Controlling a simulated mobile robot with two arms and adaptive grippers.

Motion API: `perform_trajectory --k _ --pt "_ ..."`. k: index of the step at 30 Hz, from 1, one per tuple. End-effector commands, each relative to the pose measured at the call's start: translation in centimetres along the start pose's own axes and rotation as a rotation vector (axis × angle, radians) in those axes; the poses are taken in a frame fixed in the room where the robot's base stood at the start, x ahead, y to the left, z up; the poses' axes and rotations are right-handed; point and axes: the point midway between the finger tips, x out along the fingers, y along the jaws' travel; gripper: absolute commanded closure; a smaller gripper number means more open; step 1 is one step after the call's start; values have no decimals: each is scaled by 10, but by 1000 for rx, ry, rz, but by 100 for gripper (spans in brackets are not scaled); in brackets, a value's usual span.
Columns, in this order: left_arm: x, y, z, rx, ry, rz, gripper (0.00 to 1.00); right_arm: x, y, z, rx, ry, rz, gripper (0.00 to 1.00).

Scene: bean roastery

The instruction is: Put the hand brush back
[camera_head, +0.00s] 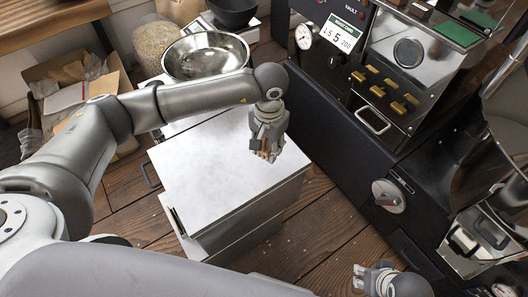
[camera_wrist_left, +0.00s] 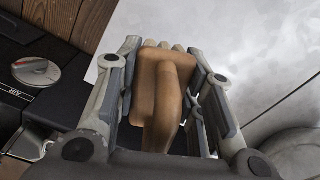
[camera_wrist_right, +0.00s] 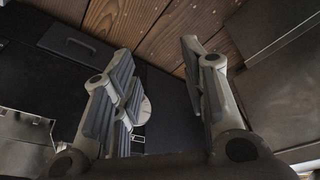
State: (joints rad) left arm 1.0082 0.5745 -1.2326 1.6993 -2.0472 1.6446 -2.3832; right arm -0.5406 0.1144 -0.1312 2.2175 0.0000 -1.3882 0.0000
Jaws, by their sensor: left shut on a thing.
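The hand brush (camera_wrist_left: 160,95) has a brown wooden body and handle and sits between the fingers of my left gripper (camera_wrist_left: 163,85) in the left wrist view. In the head view my left gripper (camera_head: 267,142) is shut on the brush (camera_head: 266,152), over the right part of a white-topped cabinet (camera_head: 215,175). Most of the brush is hidden by the fingers there, and I cannot tell whether it touches the top. My right gripper (camera_head: 368,278) is low at the bottom right of the head view. The right wrist view shows its fingers (camera_wrist_right: 165,85) apart with nothing between them.
A steel bowl (camera_head: 206,56) stands behind the cabinet, near a clear container of beans (camera_head: 155,43). A cardboard box (camera_head: 75,85) is at the left. The dark roasting machine (camera_head: 340,130) stands close on the right. The white top is otherwise bare.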

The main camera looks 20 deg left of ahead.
Motion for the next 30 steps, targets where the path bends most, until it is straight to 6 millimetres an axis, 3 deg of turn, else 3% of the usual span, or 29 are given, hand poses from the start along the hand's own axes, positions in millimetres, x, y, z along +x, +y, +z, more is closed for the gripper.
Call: perform_trajectory --k 3,10,16,29,30 --pt "14 -9 -6 -1 1 1 100 -8 0 -1 1 5 1 60" --pt "26 -17 -12 -1 1 1 100 -16 1 -2 1 10 2 60" --pt "56 -18 -13 0 0 3 100 -31 1 -3 2 18 3 60" --pt "62 -19 -14 0 3 0 100 -37 2 -3 2 22 4 60" --pt "61 -19 -14 0 3 1 61 -39 2 -3 3 21 4 60"
